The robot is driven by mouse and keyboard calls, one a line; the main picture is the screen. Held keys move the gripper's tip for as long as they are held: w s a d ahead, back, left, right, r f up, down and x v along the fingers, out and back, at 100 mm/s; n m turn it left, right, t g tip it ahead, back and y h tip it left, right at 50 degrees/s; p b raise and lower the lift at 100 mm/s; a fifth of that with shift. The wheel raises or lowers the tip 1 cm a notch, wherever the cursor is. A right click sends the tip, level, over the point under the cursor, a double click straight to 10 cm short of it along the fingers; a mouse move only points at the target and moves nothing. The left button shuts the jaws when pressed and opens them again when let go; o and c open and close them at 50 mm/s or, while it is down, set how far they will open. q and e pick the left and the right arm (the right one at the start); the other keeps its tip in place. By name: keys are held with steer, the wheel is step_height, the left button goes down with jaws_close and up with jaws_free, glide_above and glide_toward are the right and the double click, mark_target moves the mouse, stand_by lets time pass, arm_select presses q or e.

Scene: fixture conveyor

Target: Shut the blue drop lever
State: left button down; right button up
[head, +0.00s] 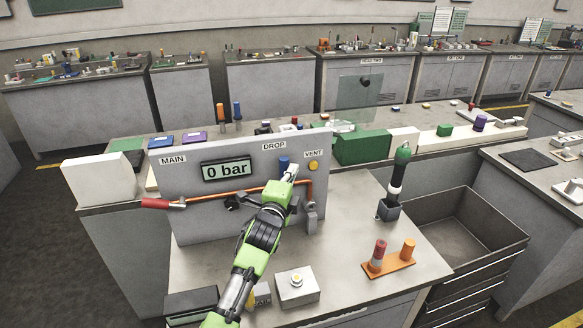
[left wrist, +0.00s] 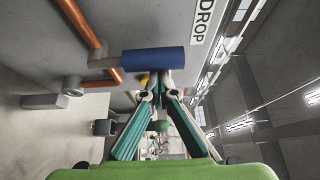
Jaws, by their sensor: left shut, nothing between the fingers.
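The blue drop lever (head: 284,162) stands upright under the DROP label on the grey panel (head: 193,215). In the left wrist view its blue handle (left wrist: 153,61) lies across the picture, with its base at the copper pipe. My left gripper (head: 291,174) is shut and empty, its fingertips at the right side of the handle in the head view. In the left wrist view the closed fingertips (left wrist: 157,82) are just below the handle; I cannot tell whether they touch it. My gripper and wrist hide part of the panel and pipe. My right gripper is not in view.
A red MAIN lever (head: 156,203) sticks out left, and a yellow VENT knob (head: 313,166) sits close right of my gripper. A white button box (head: 297,287) and an orange peg base (head: 389,264) stand on the bench in front.

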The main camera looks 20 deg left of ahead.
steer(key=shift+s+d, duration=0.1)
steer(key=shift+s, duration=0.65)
